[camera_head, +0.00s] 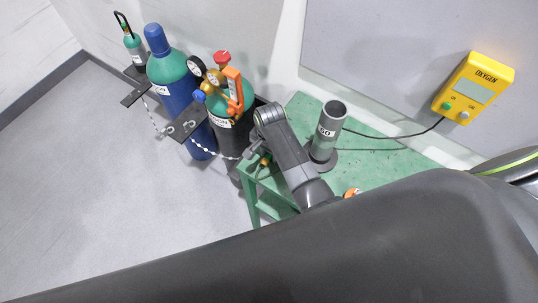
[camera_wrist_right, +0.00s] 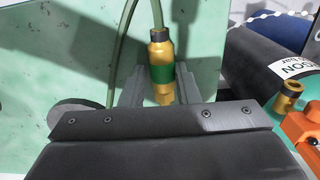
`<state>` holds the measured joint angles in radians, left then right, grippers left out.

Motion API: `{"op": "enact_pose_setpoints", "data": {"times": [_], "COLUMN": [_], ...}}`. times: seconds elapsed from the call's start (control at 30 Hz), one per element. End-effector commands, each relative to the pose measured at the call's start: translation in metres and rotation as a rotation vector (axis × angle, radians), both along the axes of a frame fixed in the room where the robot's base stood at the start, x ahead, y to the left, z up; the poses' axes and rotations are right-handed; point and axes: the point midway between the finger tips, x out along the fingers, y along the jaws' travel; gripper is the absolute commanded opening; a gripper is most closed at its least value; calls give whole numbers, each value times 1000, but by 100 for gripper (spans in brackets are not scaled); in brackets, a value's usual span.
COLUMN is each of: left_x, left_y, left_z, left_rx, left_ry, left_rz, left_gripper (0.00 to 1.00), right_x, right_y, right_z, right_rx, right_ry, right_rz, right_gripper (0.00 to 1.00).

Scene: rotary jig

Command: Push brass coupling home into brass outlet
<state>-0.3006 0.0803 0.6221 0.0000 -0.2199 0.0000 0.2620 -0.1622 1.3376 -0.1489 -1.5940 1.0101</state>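The brass coupling (camera_wrist_right: 161,70), with a green band, is on the end of a green hose (camera_wrist_right: 158,12) in the right wrist view. My right gripper (camera_wrist_right: 160,88) has a finger on each side of it and appears shut on it. A brass fitting with an open end, likely the brass outlet (camera_wrist_right: 289,92), is at the right of that view, apart from the coupling. In the head view my right gripper (camera_head: 258,151) is beside the dark cylinder (camera_head: 228,135) with a green shoulder, above the green bench's left edge. My left gripper is not in view.
An orange lever part (camera_head: 235,88), gauges (camera_head: 195,67) and a red knob (camera_head: 222,57) crowd the dark cylinder's top. A blue cylinder (camera_head: 178,90) stands left, with a chain (camera_head: 150,118). A grey tube (camera_head: 328,130) stands on the green bench (camera_head: 375,168). Floor at left is clear.

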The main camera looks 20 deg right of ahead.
Motion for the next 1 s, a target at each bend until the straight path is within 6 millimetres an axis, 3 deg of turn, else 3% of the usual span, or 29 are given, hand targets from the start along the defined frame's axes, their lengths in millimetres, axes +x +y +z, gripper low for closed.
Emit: {"op": "enact_pose_setpoints", "data": {"times": [0.03, 0.2, 0.57, 1.0], "left_x": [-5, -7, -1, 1], "left_y": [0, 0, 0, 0], "left_z": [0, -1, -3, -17], "left_rx": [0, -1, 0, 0], "left_ry": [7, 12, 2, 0], "left_rz": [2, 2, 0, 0], "left_gripper": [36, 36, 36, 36], "right_x": [0, 0, 1, 1], "right_y": [0, 0, 0, 0], "right_z": [0, 0, 6, 75], "right_rx": [0, 0, 1, 1], "right_ry": [0, 0, -1, -6], "right_rz": [0, 0, 0, 0], "right_gripper": [22, 0, 0, 0]}}
